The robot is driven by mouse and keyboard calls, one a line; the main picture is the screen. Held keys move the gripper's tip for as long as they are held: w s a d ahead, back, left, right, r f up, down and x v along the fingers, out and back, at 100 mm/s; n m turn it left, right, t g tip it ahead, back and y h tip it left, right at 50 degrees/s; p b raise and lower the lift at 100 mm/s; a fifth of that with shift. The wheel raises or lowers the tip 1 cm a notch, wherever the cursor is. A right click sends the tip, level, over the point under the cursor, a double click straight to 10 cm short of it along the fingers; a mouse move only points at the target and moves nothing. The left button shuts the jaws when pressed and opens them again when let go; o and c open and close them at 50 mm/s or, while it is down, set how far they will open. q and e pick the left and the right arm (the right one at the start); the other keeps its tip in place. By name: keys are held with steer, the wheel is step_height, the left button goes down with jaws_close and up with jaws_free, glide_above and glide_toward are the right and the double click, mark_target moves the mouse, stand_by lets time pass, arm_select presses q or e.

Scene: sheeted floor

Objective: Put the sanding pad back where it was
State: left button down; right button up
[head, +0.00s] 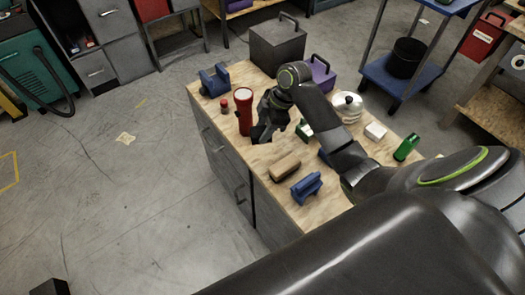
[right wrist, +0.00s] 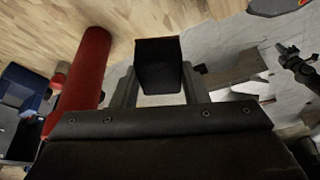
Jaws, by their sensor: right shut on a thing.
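My right gripper (head: 262,136) is at the near-left edge of the wooden worktop, beside an upright red cylinder (head: 244,112). It is shut on a small dark block with a red edge, which I take to be the sanding pad (right wrist: 158,66). In the right wrist view the pad sits between the two fingers, over the worktop edge with grey floor beyond. In the head view the gripper mostly hides the pad. I cannot tell whether the pad touches the top. A dark jointed shape at the right of the wrist view may be my left gripper (right wrist: 297,62); its jaws are unclear.

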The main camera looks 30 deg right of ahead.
steer(key=shift+w+d+r, duration=0.2)
steer(key=shift+d, duration=0.1)
step_height(320, 180, down, 5)
steer(key=shift+f, duration=0.1)
step_height(320, 180, down, 4)
arm_select(q)
steer(key=shift+w+d+r, duration=0.25)
steer(key=shift+w+r, duration=0.05)
steer(key=shift+w, duration=0.15)
arm_select(e)
steer(key=shift+f, duration=0.25)
arm_select(q)
steer(key=shift+f, duration=0.1)
arm_select(e)
steer(key=shift+f, duration=0.1)
steer(key=o, duration=0.9)
